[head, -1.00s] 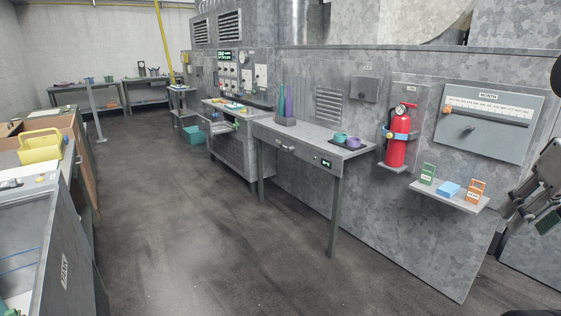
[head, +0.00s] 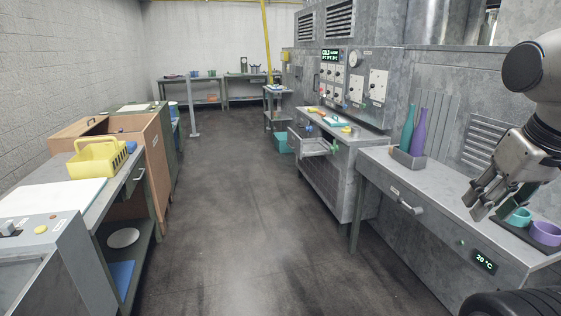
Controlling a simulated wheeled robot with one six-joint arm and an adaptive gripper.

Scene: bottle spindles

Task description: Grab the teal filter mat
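A flat teal piece (head: 333,121) lies on top of the grey metal cabinet in the middle distance. It may be the teal filter mat, but it is too small to be sure. My gripper (head: 487,207) is at the right, over the near grey bench, pointing down and to the left. Its fingers look apart, with nothing visible between them. It is far from the teal piece.
The cabinet's drawer (head: 313,145) is pulled out. The near bench (head: 440,200) holds a teal and a purple bottle, and cups (head: 546,233) on a dark tray. A yellow basket (head: 97,156) stands on the left counter. The floor aisle (head: 235,220) is clear.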

